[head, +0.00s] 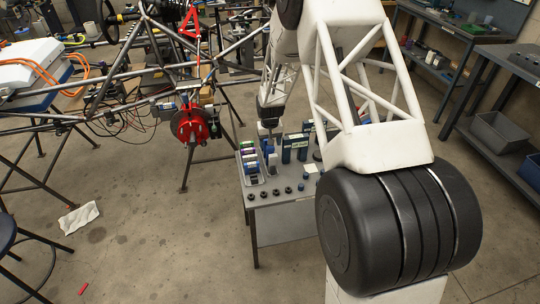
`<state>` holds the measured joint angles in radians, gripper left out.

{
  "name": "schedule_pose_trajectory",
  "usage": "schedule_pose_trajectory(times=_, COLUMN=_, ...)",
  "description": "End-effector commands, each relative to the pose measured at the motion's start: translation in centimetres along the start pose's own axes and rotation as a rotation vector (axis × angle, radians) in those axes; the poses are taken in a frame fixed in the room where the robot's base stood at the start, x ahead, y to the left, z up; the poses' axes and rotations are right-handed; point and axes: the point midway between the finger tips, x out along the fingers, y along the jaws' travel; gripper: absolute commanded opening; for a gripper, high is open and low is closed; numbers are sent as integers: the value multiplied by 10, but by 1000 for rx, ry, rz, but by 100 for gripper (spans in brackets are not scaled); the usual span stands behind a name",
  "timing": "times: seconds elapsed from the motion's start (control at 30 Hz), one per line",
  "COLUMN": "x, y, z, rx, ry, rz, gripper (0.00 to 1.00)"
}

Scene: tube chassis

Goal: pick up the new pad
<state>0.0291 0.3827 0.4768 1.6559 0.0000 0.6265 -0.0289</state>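My gripper (269,141) points down over the back left of the small grey table (282,222). It is small and partly hidden, so I cannot tell whether its fingers are open or shut, or hold anything. Below it is a tray (257,193) of small blue, green and white pieces, at the table's left side. No piece can be made out for certain as the new pad. A red brake part with a disc (190,126) is mounted on the tube chassis (120,78), left of the table.
Blue labelled boxes (297,143) stand at the table's back, right of my gripper. A white cloth (79,217) and a red piece (83,288) lie on the floor. Workbenches with grey bins (497,133) stand at right.

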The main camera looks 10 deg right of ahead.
Motion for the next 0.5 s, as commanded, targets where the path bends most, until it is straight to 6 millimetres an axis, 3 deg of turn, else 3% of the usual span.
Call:
schedule_pose_trajectory(times=0.23, x=27, y=0, z=1, rx=0, ry=0, rz=1, gripper=67)
schedule_pose_trajectory(times=0.5, x=32, y=0, z=0, rx=0, ry=2, rz=1, gripper=67)
